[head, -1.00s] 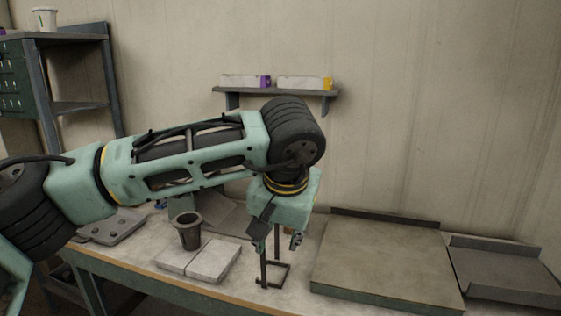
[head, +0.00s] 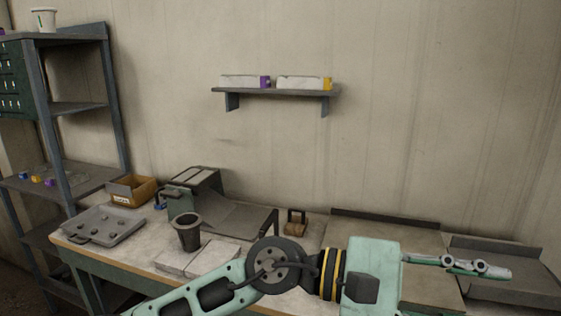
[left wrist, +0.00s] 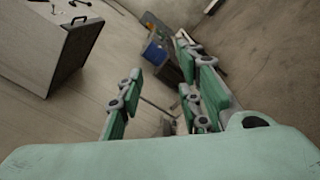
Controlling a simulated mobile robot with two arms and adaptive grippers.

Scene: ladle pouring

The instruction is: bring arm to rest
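My left arm comes in along the bottom of the head view. Its gripper (head: 475,266) points right, above the front of the large grey tray, and looks empty. In the left wrist view its two finger pairs (left wrist: 160,95) stand apart with a gap between them, and only background shows through. My right gripper is in no view. A dark grey cup (head: 187,232) stands upright by pale slabs (head: 176,262) on the bench, well left of the gripper. My arm hides part of the slabs and the bench front.
A large flat tray (head: 385,234) and a grey tray (head: 490,252) lie at the right. A dark bar frame (head: 277,222), a small brown object (head: 296,222), a yellow bin (head: 131,190) and a mould tray (head: 103,226) stand along the bench. A wall shelf (head: 275,91) hangs above.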

